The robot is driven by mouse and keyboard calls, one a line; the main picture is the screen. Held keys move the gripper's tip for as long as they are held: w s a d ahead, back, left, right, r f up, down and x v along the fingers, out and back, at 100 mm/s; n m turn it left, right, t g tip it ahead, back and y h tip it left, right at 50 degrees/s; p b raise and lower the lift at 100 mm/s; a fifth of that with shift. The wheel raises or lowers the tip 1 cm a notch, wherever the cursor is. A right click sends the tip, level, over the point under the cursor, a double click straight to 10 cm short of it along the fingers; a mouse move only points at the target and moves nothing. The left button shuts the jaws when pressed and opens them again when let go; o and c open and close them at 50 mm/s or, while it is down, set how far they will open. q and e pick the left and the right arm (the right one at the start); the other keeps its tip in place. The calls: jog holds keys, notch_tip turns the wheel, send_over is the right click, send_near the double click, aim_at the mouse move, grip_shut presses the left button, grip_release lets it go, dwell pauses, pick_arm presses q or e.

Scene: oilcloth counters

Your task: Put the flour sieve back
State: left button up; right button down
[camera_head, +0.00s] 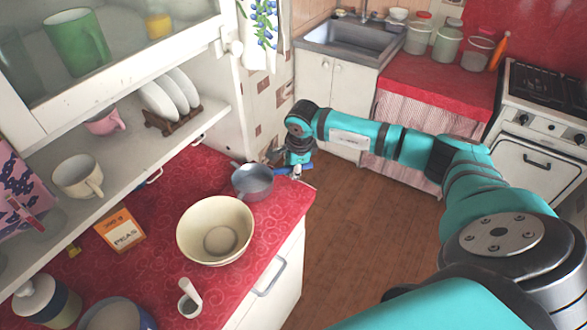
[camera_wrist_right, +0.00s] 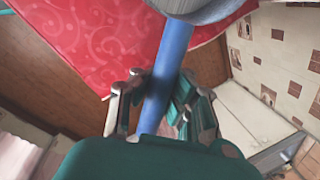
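The flour sieve (camera_head: 252,182) is a grey-blue bowl with a blue handle. It is at the far right corner of the red counter, with its handle pointing right past the edge. I cannot tell whether it rests on the counter or is just above it. My right gripper (camera_head: 291,173) is at the handle, and its fingers look shut on it. In the right wrist view the blue handle of the sieve (camera_wrist_right: 166,72) runs between the fingers of my right gripper (camera_wrist_right: 160,85), and the bowl is partly cut off at the top. My left gripper is not in view.
A cream bowl (camera_head: 215,231) stands close to the sieve. A peas box (camera_head: 120,231), a small white scoop-like item (camera_head: 190,298) and a blue pot (camera_head: 116,317) are nearer. A shelf holds plates in a rack (camera_head: 172,121) and cups. Wooden floor (camera_head: 361,240) lies right of the counter.

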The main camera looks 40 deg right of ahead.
jog(key=c, duration=1.5)
grip_release()
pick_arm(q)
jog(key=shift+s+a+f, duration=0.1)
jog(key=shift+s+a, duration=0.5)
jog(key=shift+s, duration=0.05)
pick_arm(e)
jog(key=shift+o, duration=0.2)
jog(key=shift+r+b, duration=0.35)
jog(key=shift+r, duration=0.2)
pick_arm(q)
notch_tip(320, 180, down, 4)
jog(key=b, duration=0.3)
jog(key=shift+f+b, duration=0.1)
jog(key=shift+b, duration=0.2)
pick_arm(e)
jog(key=v, duration=1.1)
jog(key=shift+s, duration=0.1)
